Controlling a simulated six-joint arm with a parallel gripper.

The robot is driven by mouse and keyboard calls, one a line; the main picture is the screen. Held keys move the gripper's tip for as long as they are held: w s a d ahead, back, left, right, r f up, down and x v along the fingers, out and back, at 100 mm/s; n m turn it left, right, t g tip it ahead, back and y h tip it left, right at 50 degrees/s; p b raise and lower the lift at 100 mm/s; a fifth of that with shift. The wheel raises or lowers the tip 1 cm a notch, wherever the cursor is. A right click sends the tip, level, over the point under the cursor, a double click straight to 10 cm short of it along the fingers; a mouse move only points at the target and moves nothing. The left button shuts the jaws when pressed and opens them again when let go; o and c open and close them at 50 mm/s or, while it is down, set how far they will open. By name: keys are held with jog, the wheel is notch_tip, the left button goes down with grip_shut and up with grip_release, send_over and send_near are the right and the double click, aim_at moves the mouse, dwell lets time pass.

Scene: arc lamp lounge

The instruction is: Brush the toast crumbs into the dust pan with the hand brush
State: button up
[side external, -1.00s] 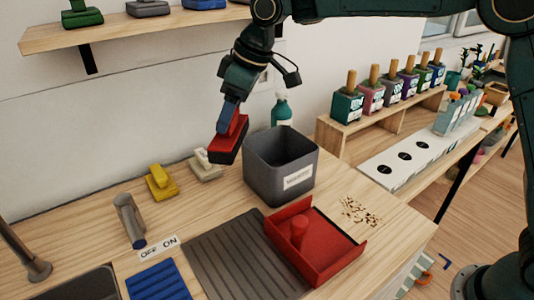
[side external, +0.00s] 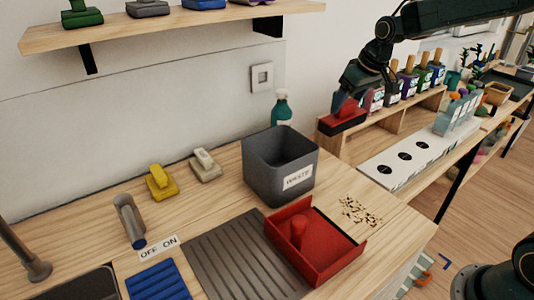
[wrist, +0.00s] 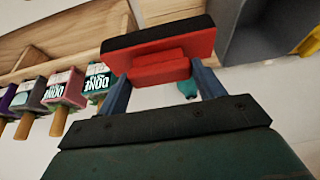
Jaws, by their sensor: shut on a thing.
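My gripper (side external: 345,103) is shut on the red hand brush (side external: 343,120), which has a dark underside. It holds the brush in the air at the back right, beyond the crumbs. In the wrist view the brush (wrist: 158,55) sits between the two blue fingers (wrist: 163,85). The toast crumbs (side external: 360,212) lie scattered on the wooden counter at the right. The red dust pan (side external: 325,262) stands on the counter just in front of the crumbs, its near part over the edge of the grey ribbed mat.
A grey waste bin (side external: 262,185) stands behind the dust pan. Yellow (side external: 161,183) and white (side external: 206,166) brushes sit along the wall. A wooden rack (side external: 385,125) holds several labelled pots at the back right. A teal spray bottle (side external: 281,108) stands behind the bin.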

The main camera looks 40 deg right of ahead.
jog(key=s+a+f, duration=0.2)
jog(key=s+f, duration=0.4)
jog(key=f, duration=0.4)
jog(key=s+a+r+m+g+h, duration=0.1)
jog(key=a+m+g, duration=0.3)
jog(key=m, duration=0.9)
jog(key=s+a+r+m+g+h, duration=0.2)
jog(key=s+a+r+m+g, duration=0.1)
jog(key=m, duration=1.1)
jog(key=shift+a+r+g, duration=0.4)
jog(key=shift+a, duration=0.2)
jog(key=shift+f, duration=0.1)
